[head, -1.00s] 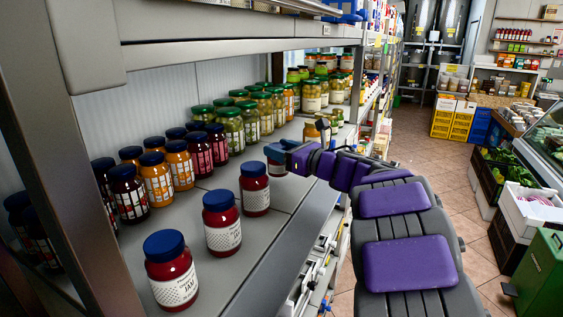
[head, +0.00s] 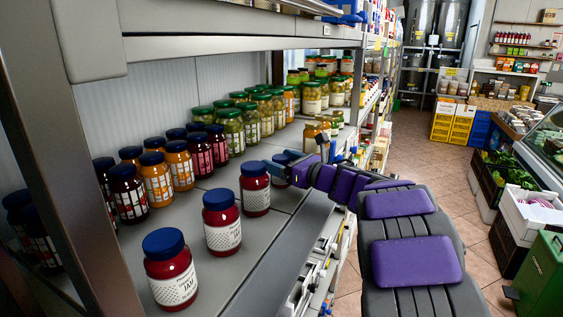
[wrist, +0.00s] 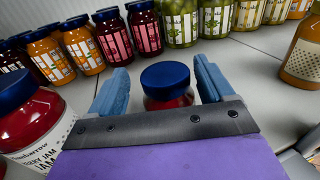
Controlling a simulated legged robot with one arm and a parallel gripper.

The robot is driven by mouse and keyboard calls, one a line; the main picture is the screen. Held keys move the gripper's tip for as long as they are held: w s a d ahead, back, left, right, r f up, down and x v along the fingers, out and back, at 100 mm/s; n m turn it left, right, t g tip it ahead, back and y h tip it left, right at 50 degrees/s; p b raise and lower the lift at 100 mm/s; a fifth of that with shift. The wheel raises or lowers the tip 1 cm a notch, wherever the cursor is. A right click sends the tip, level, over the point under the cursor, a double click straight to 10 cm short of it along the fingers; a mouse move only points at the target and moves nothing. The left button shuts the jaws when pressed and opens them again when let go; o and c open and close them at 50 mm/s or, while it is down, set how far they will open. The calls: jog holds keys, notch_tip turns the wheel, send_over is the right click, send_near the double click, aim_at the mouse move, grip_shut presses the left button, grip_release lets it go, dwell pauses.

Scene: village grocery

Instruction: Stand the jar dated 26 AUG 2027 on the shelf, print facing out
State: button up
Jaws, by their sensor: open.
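My gripper (wrist: 162,72) is open, with one blue finger on each side of a red jar with a blue lid (wrist: 166,80). I cannot tell whether the fingers touch it. In the head view my gripper (head: 275,170) is at the far end of a front row of red jam jars on the shelf (head: 262,257). That jar's lid (head: 289,156) shows partly behind the gripper; its lower part is hidden. Three like jars stand upright nearer: a near one (head: 172,276), a middle one (head: 222,228) and a far one (head: 255,195). No date is readable.
Behind stand orange jars (head: 156,182), dark jars (head: 128,200) and green-lidded pickle jars (head: 230,135). In the wrist view a red jam jar (wrist: 28,112) is close on the left and an amber jar (wrist: 303,55) is at right. A metal post (head: 75,170) stands at left.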

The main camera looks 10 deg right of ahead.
jog(key=shift+d, duration=0.15)
jog(key=shift+s+d, duration=0.35)
jog(key=shift+d, duration=0.1)
jog(key=p+v, duration=0.1)
jog(key=v, duration=1)
